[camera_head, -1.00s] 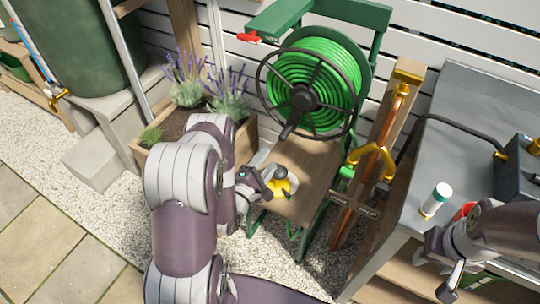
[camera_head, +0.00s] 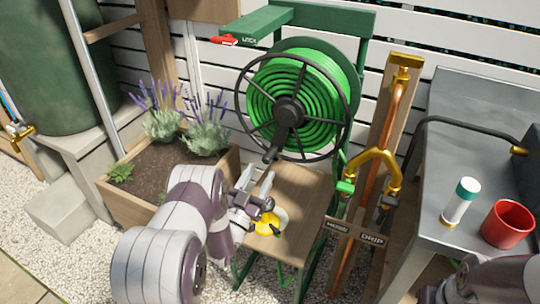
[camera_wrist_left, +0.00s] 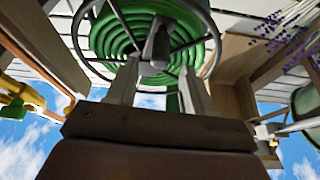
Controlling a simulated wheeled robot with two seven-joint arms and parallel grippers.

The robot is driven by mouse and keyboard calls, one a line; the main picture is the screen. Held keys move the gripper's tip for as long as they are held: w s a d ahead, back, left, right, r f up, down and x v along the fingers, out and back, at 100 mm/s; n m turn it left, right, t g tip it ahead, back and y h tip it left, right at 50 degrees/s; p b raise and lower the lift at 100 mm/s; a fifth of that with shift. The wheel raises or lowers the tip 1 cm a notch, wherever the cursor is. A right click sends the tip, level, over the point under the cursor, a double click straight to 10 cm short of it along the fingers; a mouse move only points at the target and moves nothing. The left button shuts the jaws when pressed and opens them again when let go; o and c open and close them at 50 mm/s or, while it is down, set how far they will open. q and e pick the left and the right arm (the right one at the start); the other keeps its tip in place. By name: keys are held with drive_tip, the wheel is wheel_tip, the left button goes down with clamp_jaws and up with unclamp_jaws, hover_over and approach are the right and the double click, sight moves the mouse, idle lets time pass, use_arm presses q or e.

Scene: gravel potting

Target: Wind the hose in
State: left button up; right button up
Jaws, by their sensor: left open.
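The green hose (camera_head: 298,75) is coiled on a reel in a green frame (camera_head: 350,45) against the white fence. A dark spoked wheel (camera_head: 239,92) faces me, with a crank handle (camera_head: 272,154) pointing down towards me. My left gripper (camera_head: 259,180) is open and empty, just below the crank handle. In the left wrist view, the handle (camera_wrist_left: 158,45) appears between the two spread fingers (camera_wrist_left: 160,90), beyond them; contact cannot be told.
A yellow piece (camera_head: 267,222) lies on the wooden board (camera_head: 300,190) under the reel. A lavender planter (camera_head: 125,205) stands left. A brass Y-valve (camera_head: 380,165) on a post is right. A grey bench (camera_head: 450,110) holds a white bottle (camera_head: 461,203) and red mug (camera_head: 507,224).

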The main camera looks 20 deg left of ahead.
sight(272, 149)
use_arm(q)
drive_tip(key=b+x, duration=0.1)
drive_tip(key=x, duration=0.6)
drive_tip(key=shift+w, duration=0.3)
clamp_jaws()
drive_tip(key=shift+s+d+n+y, duration=0.1)
drive_tip(key=shift+d+n+y, duration=0.5)
drive_tip(key=shift+d+n, duration=0.4)
drive_tip(key=shift+d+f, duration=0.1)
drive_tip(key=shift+d, duration=0.2)
